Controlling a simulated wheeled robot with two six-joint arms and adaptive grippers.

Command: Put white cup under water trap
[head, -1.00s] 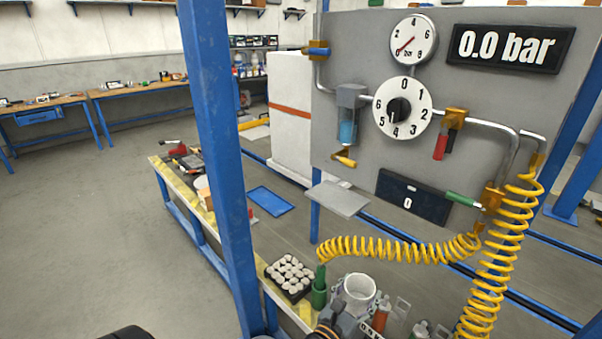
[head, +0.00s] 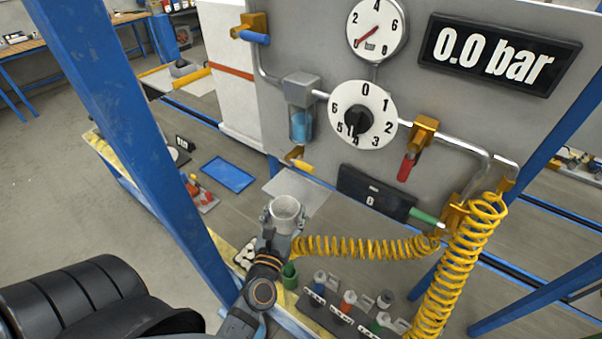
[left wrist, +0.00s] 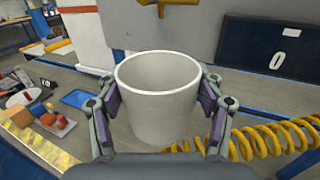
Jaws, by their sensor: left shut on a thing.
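The white cup (head: 286,212) is held upright by my left gripper (head: 283,222). In the left wrist view the two fingers of the gripper (left wrist: 158,105) press on opposite sides of the cup (left wrist: 158,92), and its open mouth faces up. The water trap (head: 301,112), a grey block with a clear bowl of blue liquid, hangs on the grey panel. A yellow drain valve (head: 298,158) sits below it. The cup is below and in front of the trap, apart from it. A light grey plate (head: 302,192) juts out behind the cup, partly hidden by it. My right gripper is not visible.
A coiled yellow hose (head: 365,247) runs right of the cup, and another coil (head: 455,265) hangs farther right. A blue post (head: 140,140) stands left of my arm. Several fittings sit in a dark rack (head: 345,312). A blue mat (head: 228,174) lies on the bench.

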